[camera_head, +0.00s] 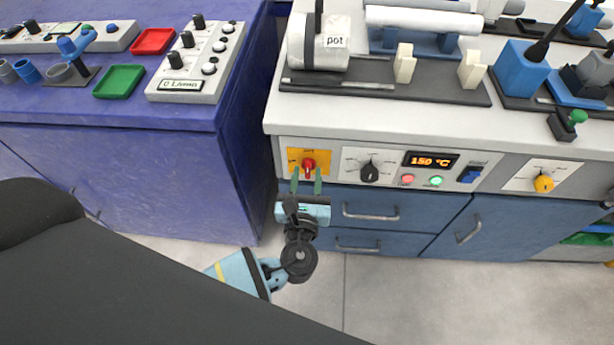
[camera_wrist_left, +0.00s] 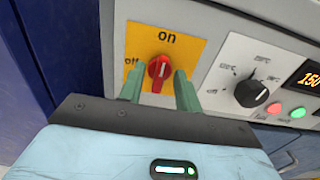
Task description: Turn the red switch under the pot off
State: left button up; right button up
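The red switch (camera_head: 308,165) sits on a yellow plate (camera_head: 295,156) on the front panel, below the pot (camera_head: 320,42) on the counter. In the left wrist view the red switch (camera_wrist_left: 159,68) points roughly upright, toward the word "on"; "off" is printed to its left. My left gripper (camera_head: 307,182) is open, with its green fingers just below and either side of the switch. In the left wrist view the fingertips (camera_wrist_left: 160,85) flank the switch's lower part with gaps visible; contact is not clear. My right gripper is not in view.
A black dial (camera_head: 370,172), a lit display reading 150 °C (camera_head: 432,161) and red and green lights lie right of the switch. A blue cabinet (camera_head: 190,150) stands close on the left. Drawer handles (camera_head: 370,213) stick out below the panel.

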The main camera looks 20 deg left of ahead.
pick_arm(q)
grip_shut()
